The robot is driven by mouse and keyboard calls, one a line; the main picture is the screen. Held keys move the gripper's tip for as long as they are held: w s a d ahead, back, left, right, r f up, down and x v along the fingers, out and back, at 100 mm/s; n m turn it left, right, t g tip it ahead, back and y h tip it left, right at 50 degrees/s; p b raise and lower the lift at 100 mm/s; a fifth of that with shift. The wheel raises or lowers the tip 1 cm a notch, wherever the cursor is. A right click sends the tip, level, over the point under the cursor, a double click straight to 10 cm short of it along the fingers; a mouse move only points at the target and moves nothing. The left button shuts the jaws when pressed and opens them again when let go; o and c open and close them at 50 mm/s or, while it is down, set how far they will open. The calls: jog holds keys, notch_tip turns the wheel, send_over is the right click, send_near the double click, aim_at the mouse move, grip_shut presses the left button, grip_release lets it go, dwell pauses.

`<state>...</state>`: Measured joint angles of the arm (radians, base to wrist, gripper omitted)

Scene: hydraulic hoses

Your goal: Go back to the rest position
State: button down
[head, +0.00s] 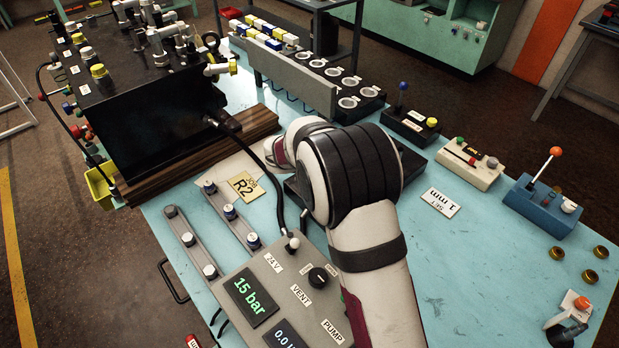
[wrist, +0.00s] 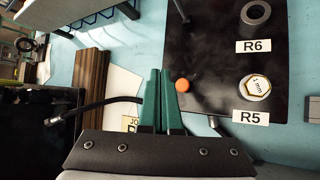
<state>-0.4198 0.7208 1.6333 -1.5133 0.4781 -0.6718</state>
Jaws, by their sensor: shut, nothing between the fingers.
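My gripper (wrist: 160,74) shows in the wrist view with its two green fingers together and nothing between them. It hangs over the bench beside a dark plate (wrist: 214,62). In the head view my white and black arm covers the middle of the bench and hides the gripper. A small orange knob (wrist: 182,85) shows just right of the fingertips in the wrist view. A black hose (wrist: 95,108) runs to the left of the fingers, apart from them as far as I can see.
The plate bears fittings labelled R6 (wrist: 256,13) and R5 (wrist: 256,87). A black hydraulic block (head: 160,115) stands at the left on wooden boards (head: 200,160). A grey control panel (head: 285,300) reads 15 bar. A blue joystick box (head: 543,203) is at the right.

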dwell(0.3)
jog(key=s+d+r+m+g+h, duration=0.1)
jog(key=s+d+r+m, duration=0.2)
jog(key=d+m, duration=0.15)
jog(key=s+d+r+m+h, duration=0.1)
jog(key=s+d+r+m, duration=0.15)
jog(key=d, duration=0.25)
jog(key=s+d+r+m+g, duration=0.2)
jog(key=s+d+m, duration=0.2)
jog(key=s+m, duration=0.3)
jog(key=s+d+r+m+g, duration=0.2)
jog(key=s+d+m, duration=0.2)
jog(key=s, duration=0.5)
jog(key=s+a+m+g+y, duration=0.2)
jog(key=s+m, duration=0.4)
jog(key=s, duration=0.5)
jog(key=s+a+m+g+y, duration=0.2)
jog(key=s+m, duration=0.4)
jog(key=s, duration=0.4)
jog(key=shift+s+a+f+m+y, duration=0.45)
jog(key=shift+a+y, duration=0.15)
jog(key=shift+a, duration=0.25)
jog(key=shift+w, duration=0.1)
